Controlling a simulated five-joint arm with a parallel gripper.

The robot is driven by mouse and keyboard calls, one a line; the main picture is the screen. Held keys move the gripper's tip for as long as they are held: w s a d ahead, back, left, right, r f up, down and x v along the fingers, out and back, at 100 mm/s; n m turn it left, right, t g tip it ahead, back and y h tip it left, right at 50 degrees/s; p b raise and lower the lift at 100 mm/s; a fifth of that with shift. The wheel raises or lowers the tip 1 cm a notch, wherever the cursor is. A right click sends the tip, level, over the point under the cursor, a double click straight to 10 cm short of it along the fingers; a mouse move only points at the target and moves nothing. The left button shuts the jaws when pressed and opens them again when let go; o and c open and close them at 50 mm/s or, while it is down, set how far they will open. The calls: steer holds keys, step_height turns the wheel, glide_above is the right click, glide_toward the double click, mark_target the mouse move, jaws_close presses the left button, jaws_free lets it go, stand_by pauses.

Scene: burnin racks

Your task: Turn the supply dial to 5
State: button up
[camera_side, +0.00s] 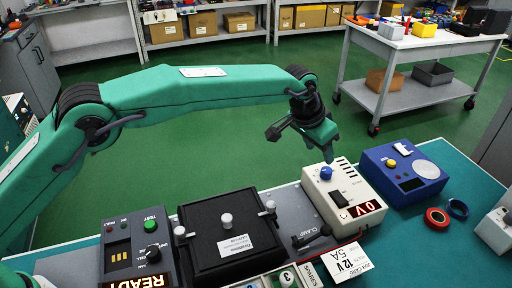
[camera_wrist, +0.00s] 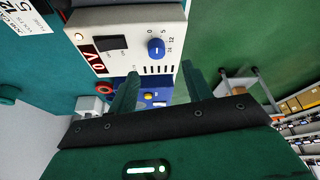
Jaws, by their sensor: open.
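The supply is a white box (camera_side: 343,196) on the bench, with a blue dial (camera_side: 326,173) on top. In the wrist view the dial (camera_wrist: 156,47) has the marks 0, 5, 12 and a further one around it; its pointer is too small to read surely. The supply's red display (camera_side: 364,209) reads 0 V, also in the wrist view (camera_wrist: 93,58). My gripper (camera_side: 329,158) is above the dial, apart from it, fingers pointing down. In the wrist view my gripper (camera_wrist: 160,70) is open and empty, with the dial beyond the fingertips.
A blue instrument box (camera_side: 403,172) stands right of the supply. Left of it are a black lever clamp (camera_side: 310,238), a black lidded fixture (camera_side: 215,240) and a dark test unit (camera_side: 137,250). A card reading 12 V 5A (camera_side: 348,262) lies in front. Red tape (camera_side: 437,217) lies at right.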

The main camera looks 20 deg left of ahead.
mark_target(325, 170)
steer(key=shift+d+f, duration=0.15)
steer(key=shift+f, duration=0.1)
steer(key=shift+x, duration=3.8)
steer(key=shift+s+d, duration=0.1)
steer(key=shift+s, duration=0.05)
steer(key=c, duration=1)
